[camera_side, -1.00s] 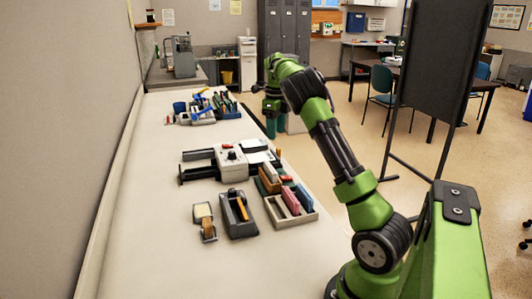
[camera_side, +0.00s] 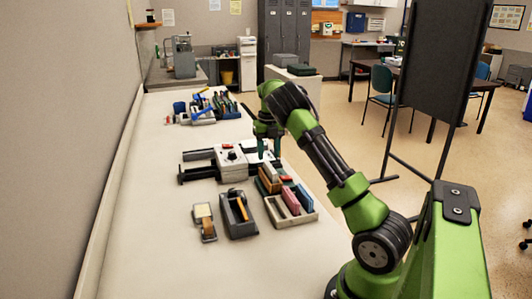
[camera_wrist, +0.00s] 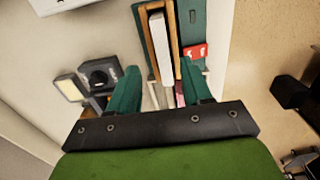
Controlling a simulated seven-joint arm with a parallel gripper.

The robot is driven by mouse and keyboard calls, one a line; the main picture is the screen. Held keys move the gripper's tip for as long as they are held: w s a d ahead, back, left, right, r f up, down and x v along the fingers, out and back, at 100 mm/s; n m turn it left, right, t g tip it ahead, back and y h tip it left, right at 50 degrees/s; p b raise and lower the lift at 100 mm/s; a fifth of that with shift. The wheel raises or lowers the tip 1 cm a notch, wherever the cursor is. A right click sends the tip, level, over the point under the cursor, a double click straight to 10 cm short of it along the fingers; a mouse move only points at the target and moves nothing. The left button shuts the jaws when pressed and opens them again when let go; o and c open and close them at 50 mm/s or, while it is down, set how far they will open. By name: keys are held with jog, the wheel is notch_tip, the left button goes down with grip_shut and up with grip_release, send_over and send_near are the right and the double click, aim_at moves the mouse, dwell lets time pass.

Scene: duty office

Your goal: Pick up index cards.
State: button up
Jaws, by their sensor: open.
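My gripper (camera_side: 269,146) is open and empty, pointing down just beyond a wooden holder (camera_side: 268,182) on the desk in the side view. In the wrist view, my gripper's two teal fingers (camera_wrist: 160,88) are spread apart. The wooden holder (camera_wrist: 171,40) lies ahead of the gap, with a white card-like block (camera_wrist: 160,35) standing between its orange-brown sides. I cannot tell for sure which items are the index cards. A pale tray (camera_side: 282,220) with pink and blue upright pieces stands beside the holder; my right finger partly hides a pink piece in the wrist view.
A white boxy device (camera_side: 232,158) stands close behind and left of the holder. A dark tray (camera_side: 238,213) and a small tan-and-grey item (camera_side: 205,222) are to the left. Tools (camera_side: 205,107) crowd the far desk. The desk's left strip is clear.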

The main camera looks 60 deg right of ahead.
aim_at(270, 166)
jog(key=shift+s+f, duration=0.15)
jog(key=shift+f, duration=1.4)
jog(key=shift+s+f, duration=0.15)
jog(key=shift+f, duration=1.4)
jog(key=shift+c, duration=0.3)
